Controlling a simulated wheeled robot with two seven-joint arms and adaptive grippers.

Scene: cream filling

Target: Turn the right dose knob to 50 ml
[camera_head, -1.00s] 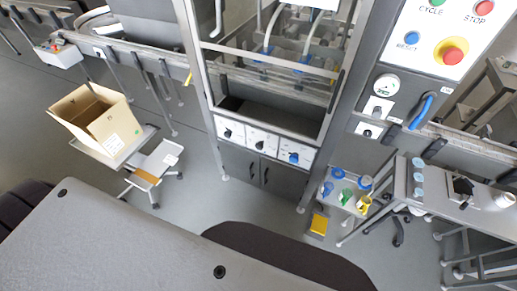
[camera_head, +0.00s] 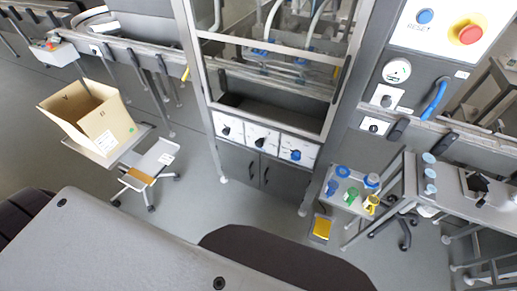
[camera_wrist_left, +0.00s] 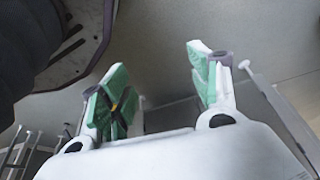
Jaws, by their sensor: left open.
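Three white knob panels sit in a row on the front of the filling machine (camera_head: 265,174) in the head view. The right panel carries a blue dose knob (camera_head: 296,155); its scale is too small to read. The middle knob (camera_head: 260,142) and left knob (camera_head: 226,130) are black. My left gripper (camera_wrist_left: 160,82) shows in the left wrist view, with green finger pads spread wide and nothing between them. The knobs do not show clearly in that view. Neither gripper shows in the head view.
An open cardboard box (camera_head: 105,122) stands on a cart at left. A small table (camera_head: 350,208) with coloured containers stands right of the machine, with a yellow pedal (camera_head: 321,228) beside it. A control panel with an emergency stop (camera_head: 470,34) is at upper right. Floor before the machine is clear.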

